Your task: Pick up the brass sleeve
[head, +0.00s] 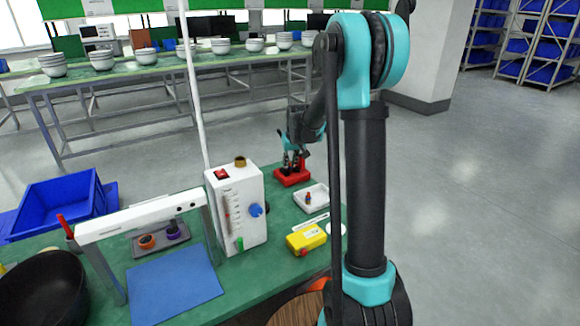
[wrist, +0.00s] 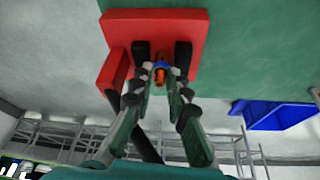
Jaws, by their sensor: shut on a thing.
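My gripper (head: 293,160) is low over the red block (head: 292,177) on the green bench, right of the white box. In the wrist view its fingers (wrist: 160,82) are closed in around a small orange piece (wrist: 160,75) with a blue part beside it, against the red block (wrist: 190,25). I cannot tell from its look whether this piece is the brass sleeve. A short brass-coloured cylinder (head: 240,162) stands on top of the white box (head: 238,212), apart from my gripper. Much of the held piece is hidden by the fingers.
A white tray (head: 322,205) with a small red and blue item and a yellow box (head: 306,238) stand close by. A grey tray (head: 182,236) holds orange and purple rings. A white frame (head: 140,215), blue bin (head: 52,208) and black bowl (head: 42,292) are left.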

